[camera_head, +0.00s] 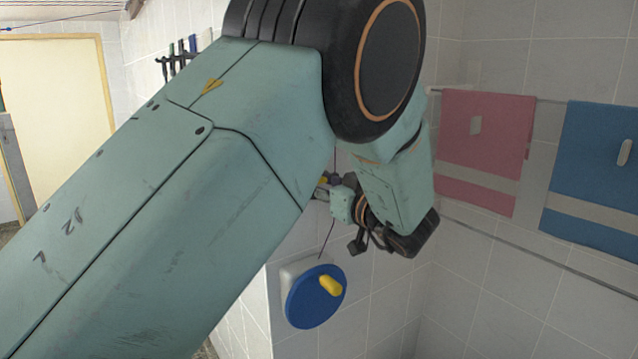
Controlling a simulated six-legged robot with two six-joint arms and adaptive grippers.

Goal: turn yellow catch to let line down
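A blue disc (306,300) with a yellow knob (331,286) is mounted on a white block on the tiled wall, below the middle of the view. A thin dark line rises from its top and passes behind my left arm. The finger opening is not clear. My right gripper is out of view.
A pink towel (487,140) and a blue towel (598,160) hang on a rail at right. A dark hook rack (181,60) is on the back wall. A doorway (65,120) is at left. Thin lines (60,17) run across the top left.

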